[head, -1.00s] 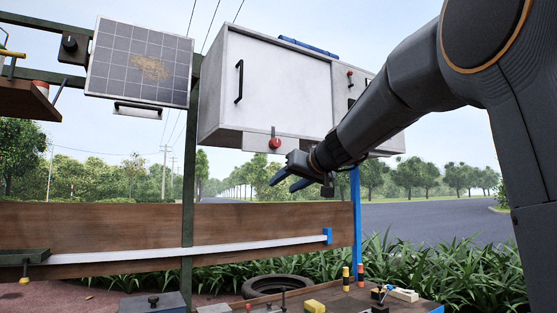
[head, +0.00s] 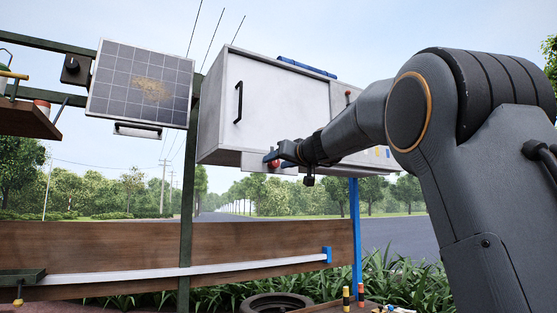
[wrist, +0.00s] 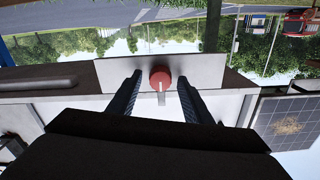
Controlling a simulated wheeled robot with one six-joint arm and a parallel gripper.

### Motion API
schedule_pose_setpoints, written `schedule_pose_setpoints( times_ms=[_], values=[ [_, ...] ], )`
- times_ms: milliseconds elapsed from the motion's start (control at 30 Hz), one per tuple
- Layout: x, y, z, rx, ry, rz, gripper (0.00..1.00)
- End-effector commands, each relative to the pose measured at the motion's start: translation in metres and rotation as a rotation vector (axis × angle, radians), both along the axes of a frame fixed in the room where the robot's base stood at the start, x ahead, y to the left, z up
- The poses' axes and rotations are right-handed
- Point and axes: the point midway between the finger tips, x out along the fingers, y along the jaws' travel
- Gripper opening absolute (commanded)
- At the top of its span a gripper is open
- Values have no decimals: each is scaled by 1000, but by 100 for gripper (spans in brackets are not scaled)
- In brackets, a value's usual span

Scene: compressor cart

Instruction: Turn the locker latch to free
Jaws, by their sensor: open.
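The locker (head: 270,105) is a pale box with a white door and a black vertical handle (head: 238,103). Its latch shows in the wrist view as a round red knob (wrist: 160,76) with a light pointer, on a grey plate (wrist: 205,68) at the locker's lower edge. My gripper (wrist: 158,92) is open, with one dark finger on each side of the knob and gaps visible between. I cannot tell how far the fingertips reach along the knob. In the head view my gripper (head: 270,160) is in front of the plate and mostly hides the knob.
A solar panel (head: 140,84) hangs left of the locker on a green post (head: 188,170). A blue post (head: 354,225) stands below the locker's right part. A wooden board (head: 100,245) and a tyre (head: 277,302) are lower down. Open air lies below the locker.

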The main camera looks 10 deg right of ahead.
Motion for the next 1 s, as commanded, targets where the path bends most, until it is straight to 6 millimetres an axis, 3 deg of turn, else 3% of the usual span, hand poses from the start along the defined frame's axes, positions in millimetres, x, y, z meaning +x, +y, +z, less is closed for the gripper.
schedule_pose_setpoints(
  times_ms=[267, 533, 1000],
  values=[
    [2, 1, -1, 0, 0, 0, 45],
    [2, 0, -1, 0, 0, 0, 4],
    [2, 0, -2, 112, 37, -1, 4]
  ],
)
